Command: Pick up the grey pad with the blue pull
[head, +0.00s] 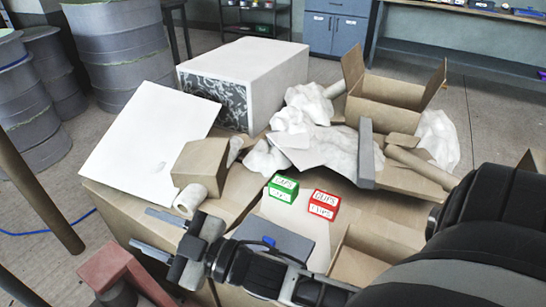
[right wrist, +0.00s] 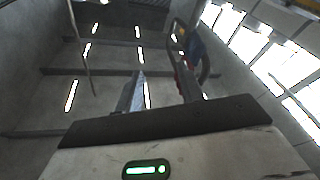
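The grey pad (head: 290,238) lies on the cardboard-covered work surface in the head view, with its small blue pull (head: 269,241) on top. My right gripper (head: 147,229) is to the left of the pad, near the front left edge of the surface. Its two fingers point left, apart and with nothing between them. My right forearm crosses in front of the pad and hides its near part. In the right wrist view the fingers (right wrist: 160,92) stand apart against the ceiling and its lights; the pad does not show there. My left gripper is not in view.
Green (head: 283,188) and red (head: 324,204) labelled boxes stand just behind the pad. A white roll (head: 190,199) and cardboard block (head: 201,164) are behind the gripper. A grey upright slab (head: 366,155), crumpled white sheets and an open carton (head: 390,100) fill the back.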

